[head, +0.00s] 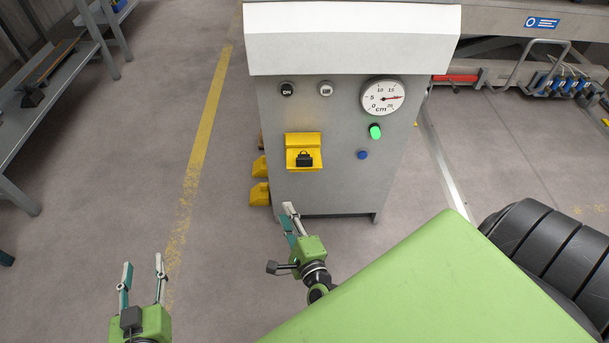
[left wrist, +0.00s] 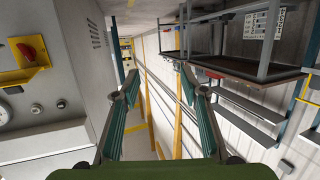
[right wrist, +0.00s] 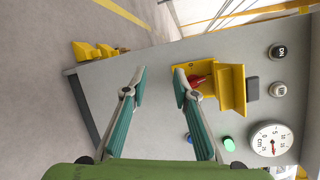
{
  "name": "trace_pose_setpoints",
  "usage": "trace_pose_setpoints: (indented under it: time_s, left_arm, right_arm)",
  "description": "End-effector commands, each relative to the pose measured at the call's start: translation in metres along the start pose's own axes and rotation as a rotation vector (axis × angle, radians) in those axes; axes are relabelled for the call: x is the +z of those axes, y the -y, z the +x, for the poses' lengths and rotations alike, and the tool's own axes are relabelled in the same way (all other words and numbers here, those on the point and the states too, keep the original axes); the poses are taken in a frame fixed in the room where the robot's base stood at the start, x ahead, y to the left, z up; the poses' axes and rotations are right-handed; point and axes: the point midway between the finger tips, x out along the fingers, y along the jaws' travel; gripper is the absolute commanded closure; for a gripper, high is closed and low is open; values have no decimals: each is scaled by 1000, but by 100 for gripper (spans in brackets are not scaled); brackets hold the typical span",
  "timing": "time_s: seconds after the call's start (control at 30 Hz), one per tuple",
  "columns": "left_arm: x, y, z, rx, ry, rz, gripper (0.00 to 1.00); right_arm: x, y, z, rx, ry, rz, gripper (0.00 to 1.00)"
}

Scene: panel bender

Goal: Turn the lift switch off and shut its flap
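The yellow switch box (head: 292,141) is on the front of the grey cabinet. Its flap (right wrist: 238,90) stands open, jutting outward, with a dark tab (head: 304,160) at its free edge. The flap hides the red switch in the head view. The red switch (right wrist: 197,80) shows inside the box in the right wrist view, and also in the left wrist view (left wrist: 28,51); its exact setting is hard to tell. My right gripper (head: 289,212) is open and empty, below and short of the box. My left gripper (head: 142,265) is open and empty, farther left over the floor.
The cabinet (head: 275,185) also carries two round buttons (head: 326,89) on top, a dial gauge (head: 382,97), a green lamp (head: 375,131) and a blue button (head: 362,154). Yellow pedals (head: 260,193) are at its left foot. A shelf (head: 40,110) stands far left; floor between is clear.

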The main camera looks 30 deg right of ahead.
Motion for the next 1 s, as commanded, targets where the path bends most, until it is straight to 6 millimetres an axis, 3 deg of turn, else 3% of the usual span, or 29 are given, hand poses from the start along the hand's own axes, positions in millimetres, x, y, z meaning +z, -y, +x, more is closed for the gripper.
trace_pose_setpoints:
  time_s: [0.07,0.2,0.33,0.43,0.63,1.0]
  left_arm:
    - [-36,-2,-3,4,-143,-2,60]
    - [-108,-4,-30,8,-340,-4,60]
    - [-152,-5,-56,10,-462,-6,60]
    - [-171,-6,-69,11,-513,-7,60]
    - [-188,-7,-79,14,-572,-8,60]
    - [-229,-12,-114,27,-837,-16,60]
  right_arm:
    - [-12,8,11,-107,-43,242,74]
    - [-29,35,14,-246,-98,611,74]
    - [-42,48,12,-323,-128,839,74]
    - [-47,53,11,-353,-140,935,74]
    - [-52,61,23,-368,-144,976,74]
    - [-73,78,95,-367,-142,971,74]
